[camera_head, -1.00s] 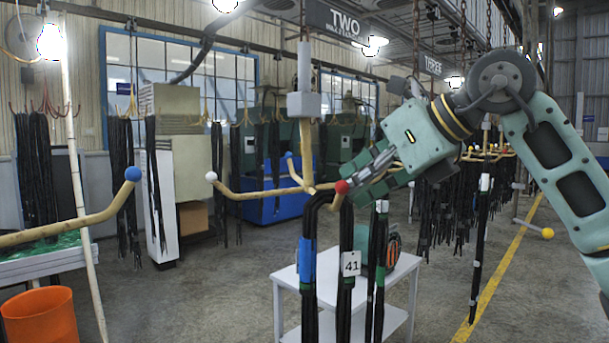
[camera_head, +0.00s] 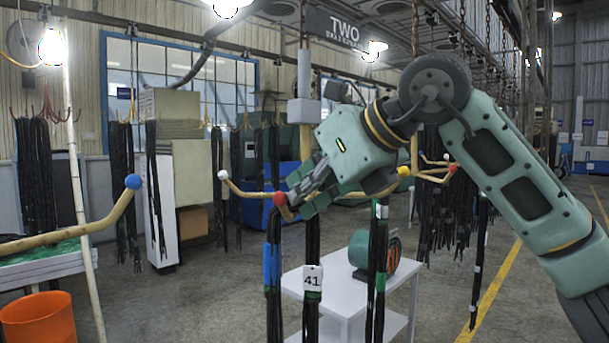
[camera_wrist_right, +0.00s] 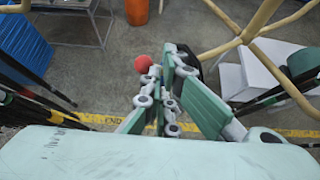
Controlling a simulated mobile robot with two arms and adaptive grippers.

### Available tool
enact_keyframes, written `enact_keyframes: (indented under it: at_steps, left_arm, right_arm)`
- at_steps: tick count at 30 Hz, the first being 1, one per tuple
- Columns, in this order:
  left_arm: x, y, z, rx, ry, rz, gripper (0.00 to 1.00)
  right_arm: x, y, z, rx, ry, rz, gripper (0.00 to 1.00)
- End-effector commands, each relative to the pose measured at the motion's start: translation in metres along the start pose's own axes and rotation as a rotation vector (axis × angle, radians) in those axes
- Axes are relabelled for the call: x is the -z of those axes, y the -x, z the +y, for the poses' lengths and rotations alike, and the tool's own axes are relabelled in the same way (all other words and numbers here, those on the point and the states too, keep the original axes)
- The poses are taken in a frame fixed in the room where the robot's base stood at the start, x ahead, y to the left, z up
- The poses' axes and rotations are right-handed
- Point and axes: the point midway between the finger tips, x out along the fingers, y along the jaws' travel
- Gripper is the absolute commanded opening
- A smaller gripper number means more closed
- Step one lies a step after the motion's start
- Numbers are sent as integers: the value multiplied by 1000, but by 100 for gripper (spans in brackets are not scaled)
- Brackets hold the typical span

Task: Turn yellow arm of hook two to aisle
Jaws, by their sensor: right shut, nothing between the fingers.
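Hook two has a grey post (camera_head: 304,80) below the TWO sign and wooden arms with coloured ball tips. Its white ball (camera_head: 222,175) is at left and its red ball (camera_head: 279,198) is nearer. A yellow ball (camera_head: 403,171) shows right of my right gripper; its arm is mostly hidden, but it appears to belong to hook two. My right gripper (camera_head: 298,192) is shut and empty, beside the red-tipped arm in the head view; contact is unclear. The red ball (camera_wrist_right: 143,64) is left of the fingers (camera_wrist_right: 170,95) in the wrist view. My left gripper is out of view.
Black hoses with a 41 tag (camera_head: 312,281) hang below my right gripper. A white table (camera_head: 345,300) stands behind them. A blue-tipped arm (camera_head: 133,181) of another hook reaches in from the left. An orange bin (camera_head: 40,318) is at lower left.

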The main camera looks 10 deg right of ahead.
Motion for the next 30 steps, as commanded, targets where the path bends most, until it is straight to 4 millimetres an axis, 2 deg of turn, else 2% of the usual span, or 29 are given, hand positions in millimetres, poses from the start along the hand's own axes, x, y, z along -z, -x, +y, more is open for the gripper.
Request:
enact_keyframes:
  at_steps: [9,20,30]
  left_arm:
    - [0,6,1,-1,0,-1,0]
    - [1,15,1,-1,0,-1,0]
    - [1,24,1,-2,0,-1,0]
  right_arm:
    - [-14,-18,20,-1,2,0,0]
    - [-29,-39,34,-1,0,1,0]
    - [-37,-28,30,0,-1,-1,0]
